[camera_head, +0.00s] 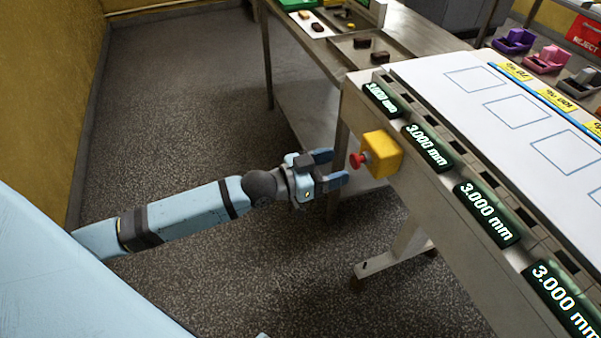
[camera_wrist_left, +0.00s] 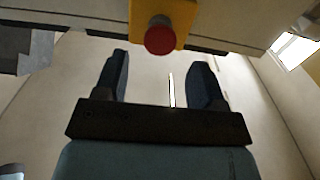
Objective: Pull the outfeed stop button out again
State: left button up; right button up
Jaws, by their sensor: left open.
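The outfeed stop button (camera_head: 357,160) is a red mushroom head on a yellow box (camera_head: 382,154) fixed to the side of the machine. My left gripper (camera_head: 334,167) is open and empty, just left of the button in the head view, with its blue fingertips pointing toward it. In the left wrist view the red button (camera_wrist_left: 160,38) shows beyond the fingertips, roughly between them and slightly above. The fingers (camera_wrist_left: 163,78) stand apart and do not touch it. The yellow box (camera_wrist_left: 180,12) is partly cut off at the top. My right gripper is not in view.
The machine's side rail carries several green displays (camera_head: 428,146) reading 3.000 mm. A white belt (camera_head: 520,110) with blue squares lies on top. A metal table (camera_head: 330,50) with dark pieces stands behind. The speckled floor left of the machine is clear around my arm.

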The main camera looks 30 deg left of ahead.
pick_arm(q)
jog(key=v, duration=0.9)
jog(key=shift+s+a, duration=0.2)
jog(key=shift+s, duration=0.1)
